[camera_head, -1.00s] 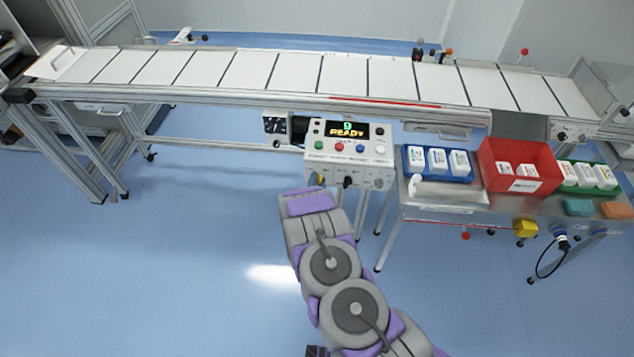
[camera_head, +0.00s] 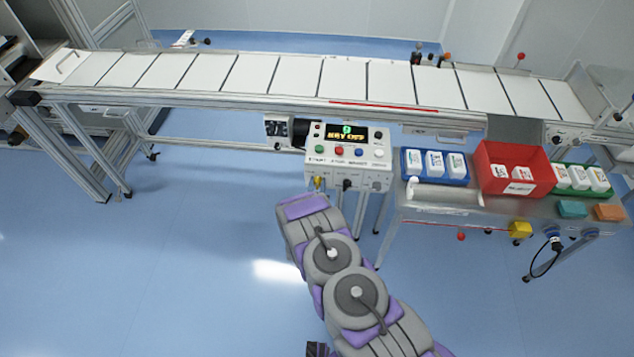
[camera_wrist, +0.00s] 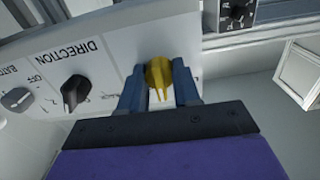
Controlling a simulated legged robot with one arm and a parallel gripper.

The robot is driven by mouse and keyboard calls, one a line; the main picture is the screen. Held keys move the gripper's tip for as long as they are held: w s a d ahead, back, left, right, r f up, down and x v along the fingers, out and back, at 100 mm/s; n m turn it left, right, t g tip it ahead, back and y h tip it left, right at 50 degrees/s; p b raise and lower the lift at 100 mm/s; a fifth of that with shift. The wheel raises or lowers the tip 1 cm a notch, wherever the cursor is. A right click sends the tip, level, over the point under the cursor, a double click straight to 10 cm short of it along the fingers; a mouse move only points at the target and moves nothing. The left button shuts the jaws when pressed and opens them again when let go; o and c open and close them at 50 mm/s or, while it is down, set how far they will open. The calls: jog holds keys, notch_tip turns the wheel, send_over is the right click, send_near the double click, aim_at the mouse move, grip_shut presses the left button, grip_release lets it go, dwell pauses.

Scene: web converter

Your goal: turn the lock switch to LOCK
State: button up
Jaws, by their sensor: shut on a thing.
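The lock switch, a yellow knob (camera_wrist: 159,72), is on the face of the white control box (camera_head: 349,155). In the wrist view my gripper (camera_wrist: 158,84) has one blue-grey finger on each side of the knob, shut on it. Its grip bar runs roughly up and down in that view. Any label by the knob is hidden, so its marked position cannot be read. In the head view a bit of yellow (camera_head: 318,182) shows at the box's lower left, just above my purple and grey arm.
A black knob (camera_wrist: 75,92) by the DIRECTION label and a grey knob (camera_wrist: 17,99) are left of my gripper. The box top has coloured buttons and a lit display (camera_head: 346,134). A red bin (camera_head: 513,168) and blue tray (camera_head: 435,165) stand to the right.

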jog(key=n+p, duration=0.1)
jog(key=n, duration=0.3)
jog(key=shift+a+n, duration=0.1)
jog(key=shift+n, duration=0.3)
jog(key=shift+a+f+n+p, duration=0.1)
jog(key=shift+n+p, duration=0.3)
jog(key=shift+n, duration=1.9)
jog(key=o, duration=1)
jog(key=shift+a, duration=0.15)
jog(key=shift+o, duration=0.2)
jog(key=shift+s, duration=0.25)
jog(key=s+p, duration=0.2)
jog(key=s, duration=1.4)
jog(key=shift+s+a+p, duration=0.3)
jog(key=shift+s+p, duration=0.05)
jog(key=shift+s, duration=0.05)
